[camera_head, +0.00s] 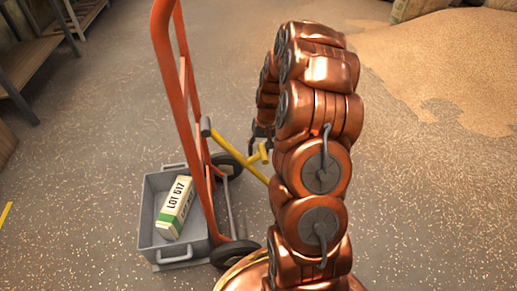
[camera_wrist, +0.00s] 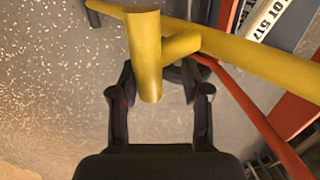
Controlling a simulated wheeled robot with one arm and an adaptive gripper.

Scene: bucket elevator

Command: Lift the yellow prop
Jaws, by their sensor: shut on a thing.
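The yellow prop (camera_head: 238,155) is a bar with a short cross piece and a grey end, slanting beside the orange hand truck (camera_head: 168,75). In the wrist view the prop (camera_wrist: 235,52) runs across the top, with a thick stub between my fingers. My gripper (camera_wrist: 160,75) is shut on the prop at this stub. In the head view my gripper (camera_head: 262,132) is mostly hidden behind my copper arm. The lower right end of the prop is also hidden there.
A grey crate (camera_head: 148,228) holding a white and green carton (camera_head: 175,207) marked LOT 517 sits at the hand truck's foot. A grain heap (camera_head: 440,65) covers the floor at upper right. A shelf (camera_head: 30,60) stands at upper left. The floor between is open.

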